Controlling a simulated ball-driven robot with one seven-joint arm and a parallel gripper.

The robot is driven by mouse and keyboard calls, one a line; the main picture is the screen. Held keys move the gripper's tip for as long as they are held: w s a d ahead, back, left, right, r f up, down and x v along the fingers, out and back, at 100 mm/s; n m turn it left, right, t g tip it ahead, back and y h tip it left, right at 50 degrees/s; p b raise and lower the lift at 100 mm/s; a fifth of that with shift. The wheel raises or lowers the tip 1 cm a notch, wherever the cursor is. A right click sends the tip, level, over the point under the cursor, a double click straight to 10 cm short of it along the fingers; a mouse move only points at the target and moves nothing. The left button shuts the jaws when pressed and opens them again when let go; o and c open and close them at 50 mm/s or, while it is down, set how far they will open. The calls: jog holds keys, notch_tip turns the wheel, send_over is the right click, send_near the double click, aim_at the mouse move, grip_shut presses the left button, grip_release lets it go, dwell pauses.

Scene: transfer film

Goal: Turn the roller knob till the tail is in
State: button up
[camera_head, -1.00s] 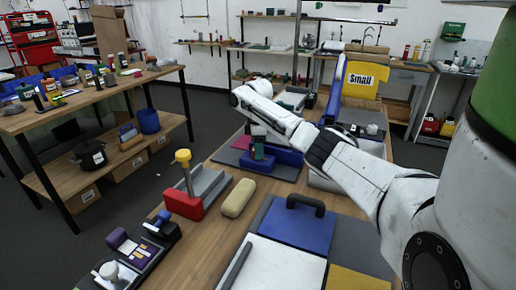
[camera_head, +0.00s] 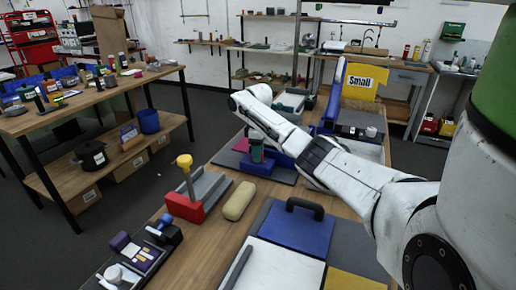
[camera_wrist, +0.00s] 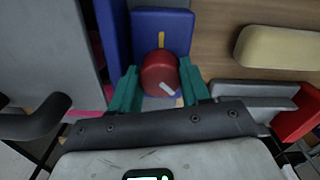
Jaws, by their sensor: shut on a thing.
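The roller knob (camera_wrist: 160,72) is a red round cap with a white mark, seen in the wrist view between my teal fingers. The white mark points to the lower right. My gripper (camera_wrist: 157,90) is shut on the knob, one finger on each side. The knob sits at a blue unit (camera_wrist: 178,22) with a short yellow strip (camera_wrist: 161,39) above the knob. In the head view my gripper (camera_head: 257,150) is at the blue unit (camera_head: 284,158) on the bench. The knob is hidden there, and I cannot make out the film tail.
A tan rounded block (camera_head: 239,201) and a red-and-grey fixture with a yellow-topped post (camera_head: 186,205) stand nearer on the bench. A blue pad with a black handle (camera_head: 297,228) lies in front. A dark curved handle (camera_wrist: 38,122) shows left of my gripper.

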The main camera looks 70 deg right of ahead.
jog(key=m+p, duration=0.2)
jog(key=m, duration=0.2)
jog(key=shift+a+r+m+p, duration=0.1)
jog(key=shift+m+p, duration=0.2)
jog(key=shift+p, duration=0.05)
jog(key=m+p, duration=0.1)
jog(key=m, duration=0.4)
jog(key=shift+w+p, duration=0.1)
jog(key=shift+p, duration=0.2)
jog(key=m, duration=0.5)
jog(key=shift+m, duration=0.4)
jog(key=m, duration=0.5)
jog(key=shift+m, duration=0.3)
jog(key=o, duration=0.8)
notch_tip(320, 180, up, 11)
jog(key=shift+f+b, duration=0.15)
jog(key=shift+b, duration=0.7)
